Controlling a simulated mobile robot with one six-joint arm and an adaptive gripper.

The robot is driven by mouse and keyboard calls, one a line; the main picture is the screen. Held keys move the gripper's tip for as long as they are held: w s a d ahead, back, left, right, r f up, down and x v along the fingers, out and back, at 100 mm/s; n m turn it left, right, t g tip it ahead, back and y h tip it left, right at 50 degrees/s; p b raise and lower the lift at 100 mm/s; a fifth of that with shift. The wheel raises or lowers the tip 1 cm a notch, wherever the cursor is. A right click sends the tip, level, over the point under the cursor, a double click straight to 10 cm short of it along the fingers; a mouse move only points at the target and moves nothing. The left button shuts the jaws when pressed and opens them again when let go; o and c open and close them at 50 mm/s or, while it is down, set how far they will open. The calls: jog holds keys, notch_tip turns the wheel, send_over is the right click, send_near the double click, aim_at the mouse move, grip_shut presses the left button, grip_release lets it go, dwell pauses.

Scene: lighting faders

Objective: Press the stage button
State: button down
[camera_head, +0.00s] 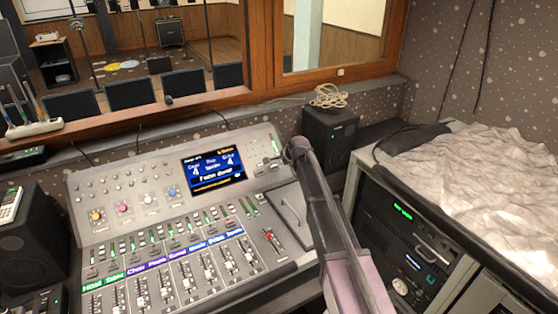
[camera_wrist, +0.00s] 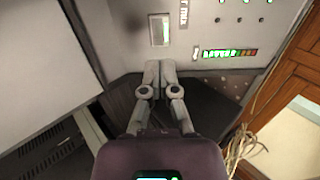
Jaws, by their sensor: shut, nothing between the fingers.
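The grey mixing console (camera_head: 107,231) fills the middle of the head view, with labelled fader strips and many small buttons. I cannot read a "stage" label in either view. My gripper (camera_head: 289,156) is at the console's upper right corner, beside the screen. In the wrist view my gripper (camera_wrist: 160,68) is shut and empty. I cannot tell whether the tips touch the panel. A lit level meter (camera_wrist: 230,54) lies to their right.
The console's blue screen (camera_head: 212,170) is lit. A black speaker (camera_head: 330,136) with a coiled cable (camera_head: 329,96) on top stands behind my gripper. An equipment rack (camera_head: 405,240) is at the right, with a crumpled grey cover (camera_head: 490,185). Another speaker (camera_head: 30,240) is at the left.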

jog(key=p+v, duration=0.4)
jog(key=v, duration=0.2)
jog(key=shift+d, duration=0.1)
dwell(0.7)
jog(key=s+d+f+n+g+h, duration=0.1)
jog(key=s+d+n+g, duration=0.1)
jog(key=s+d, duration=0.5)
jog(key=s+d+f+n+g+h, duration=0.2)
jog(key=s+d+n, duration=0.3)
jog(key=s, duration=1.1)
jog(key=s+d+f+n+g+h, duration=0.1)
jog(key=s+d+n+g, duration=0.2)
jog(key=s+d, duration=0.8)
jog(key=shift+s+f+n+h, duration=0.3)
jog(key=shift+s+n, duration=0.3)
jog(key=shift+s, duration=0.1)
